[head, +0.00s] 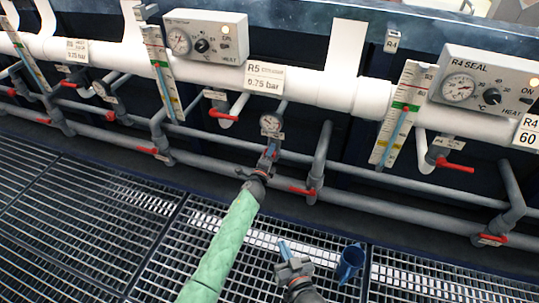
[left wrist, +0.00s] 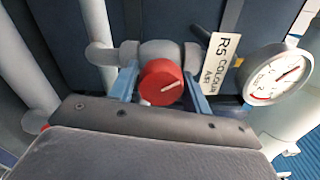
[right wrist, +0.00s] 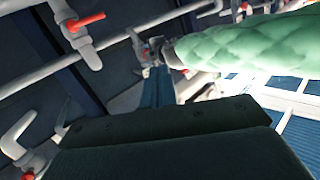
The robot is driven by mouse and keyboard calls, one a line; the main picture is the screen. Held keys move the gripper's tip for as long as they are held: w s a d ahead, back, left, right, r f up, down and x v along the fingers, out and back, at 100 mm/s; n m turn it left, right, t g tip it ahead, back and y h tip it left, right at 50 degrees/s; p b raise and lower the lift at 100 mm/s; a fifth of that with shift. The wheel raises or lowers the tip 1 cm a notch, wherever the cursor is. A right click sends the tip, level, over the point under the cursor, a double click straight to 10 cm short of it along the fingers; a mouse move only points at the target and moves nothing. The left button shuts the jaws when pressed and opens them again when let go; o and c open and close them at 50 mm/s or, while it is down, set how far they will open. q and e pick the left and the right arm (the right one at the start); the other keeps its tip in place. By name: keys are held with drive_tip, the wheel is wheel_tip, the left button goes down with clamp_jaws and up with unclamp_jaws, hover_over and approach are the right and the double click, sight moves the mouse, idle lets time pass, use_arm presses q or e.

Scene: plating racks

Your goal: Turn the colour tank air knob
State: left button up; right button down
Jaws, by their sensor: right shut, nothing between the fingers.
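The red round knob (left wrist: 162,82) sits on a grey pipe fitting in the left wrist view, its white mark slanting up to the right. A tag (left wrist: 219,60) beside it reads R5 COLOUR AIR. A dial gauge (left wrist: 275,76) is to its right; the gauge also shows in the head view (head: 271,123). My left gripper (left wrist: 162,88) has one blue finger on each side of the knob, close to its rim. I cannot tell whether they press on it. In the head view my left gripper (head: 268,160) hides most of the knob. My right gripper (head: 284,248) is shut and empty above the grating.
Grey pipes with red lever handles (head: 302,191) run along the dark tank wall. A heater box (head: 205,36) and level gauges stand above. Metal grating (head: 90,215) covers the floor.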

use_arm(q)
drive_tip(key=shift+o, duration=1.2)
drive_tip(key=shift+s, duration=0.15)
drive_tip(key=shift+s+a, duration=0.2)
drive_tip(key=shift+s, duration=0.1)
drive_tip(key=v, duration=0.7)
drive_tip(key=shift+p, duration=0.35)
use_arm(e)
drive_tip(key=s+f+g, duration=0.2)
drive_tip(key=s+f, duration=0.1)
drive_tip(key=f, duration=0.4)
drive_tip(key=shift+s+d+f+g, duration=0.2)
drive_tip(key=shift+f+g, duration=0.1)
drive_tip(key=shift+g, duration=0.1)
use_arm(q)
drive_tip(key=shift+w+d, duration=0.1)
use_arm(e)
drive_tip(key=shift+a, duration=0.1)
